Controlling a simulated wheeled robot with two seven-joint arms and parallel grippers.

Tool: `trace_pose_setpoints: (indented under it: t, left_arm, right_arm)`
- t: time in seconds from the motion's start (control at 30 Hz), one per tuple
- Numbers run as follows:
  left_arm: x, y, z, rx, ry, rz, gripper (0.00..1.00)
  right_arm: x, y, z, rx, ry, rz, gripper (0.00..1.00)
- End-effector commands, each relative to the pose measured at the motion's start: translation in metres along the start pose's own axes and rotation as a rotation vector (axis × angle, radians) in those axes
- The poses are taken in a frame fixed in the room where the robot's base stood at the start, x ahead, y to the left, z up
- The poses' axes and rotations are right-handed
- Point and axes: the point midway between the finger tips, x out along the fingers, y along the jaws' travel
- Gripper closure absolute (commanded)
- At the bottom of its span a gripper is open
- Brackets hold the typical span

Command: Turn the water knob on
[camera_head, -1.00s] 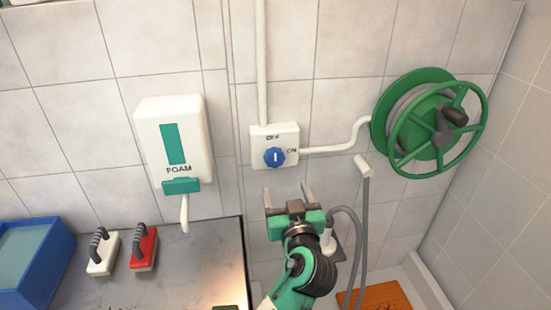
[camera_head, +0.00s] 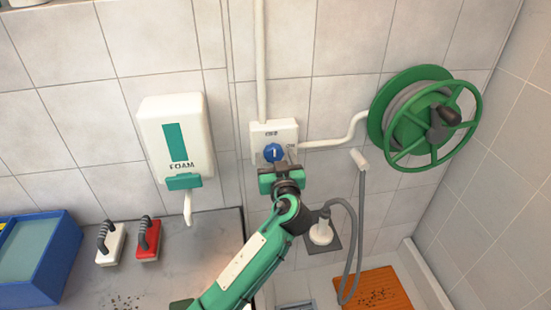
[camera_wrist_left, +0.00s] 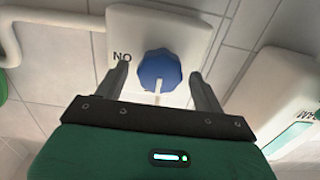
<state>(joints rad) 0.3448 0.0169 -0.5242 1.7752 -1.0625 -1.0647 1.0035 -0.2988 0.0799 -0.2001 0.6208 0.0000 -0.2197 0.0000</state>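The water knob (camera_head: 273,152) is a round blue dial on a white wall box (camera_head: 287,127) marked OFF at the top. Its white mark stands upright, toward OFF. My left gripper (camera_head: 276,162) reaches up to the box from below. In the left wrist view the fingers (camera_wrist_left: 160,78) are apart, one on each side of the blue knob (camera_wrist_left: 158,66); I cannot tell whether they touch it. The ON label shows upside down left of the knob there, but is hidden in the head view. My right gripper is not in view.
A white foam dispenser (camera_head: 177,137) hangs to the left, a green hose reel (camera_head: 393,130) to the right. Pipes run up and right from the box. Red (camera_head: 148,240) and white (camera_head: 110,245) brushes and a blue bin (camera_head: 68,250) stand lower left.

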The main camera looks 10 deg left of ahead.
Motion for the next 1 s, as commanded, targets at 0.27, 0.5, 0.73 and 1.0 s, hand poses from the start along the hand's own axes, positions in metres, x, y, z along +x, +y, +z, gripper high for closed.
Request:
trace_pose_setpoints:
  t: [0.27,0.5,0.73,1.0]
  left_arm:
    - [-0.0003,0.0,0.0,0.0,0.0,0.0,0.75]
    - [-0.0004,0.0,0.0004,0.023,0.0,0.0,0.75]
    - [-0.0003,-0.0005,0.001,0.13,0.0,-0.001,0.75]
    - [-0.0002,-0.0003,0.0001,0.362,-0.001,0.0,0.75]
  right_arm:
    - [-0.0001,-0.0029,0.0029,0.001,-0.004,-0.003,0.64]
    - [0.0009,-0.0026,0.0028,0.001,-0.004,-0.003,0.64]
    - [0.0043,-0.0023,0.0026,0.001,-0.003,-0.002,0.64]
    - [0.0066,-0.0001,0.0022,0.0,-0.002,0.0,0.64]
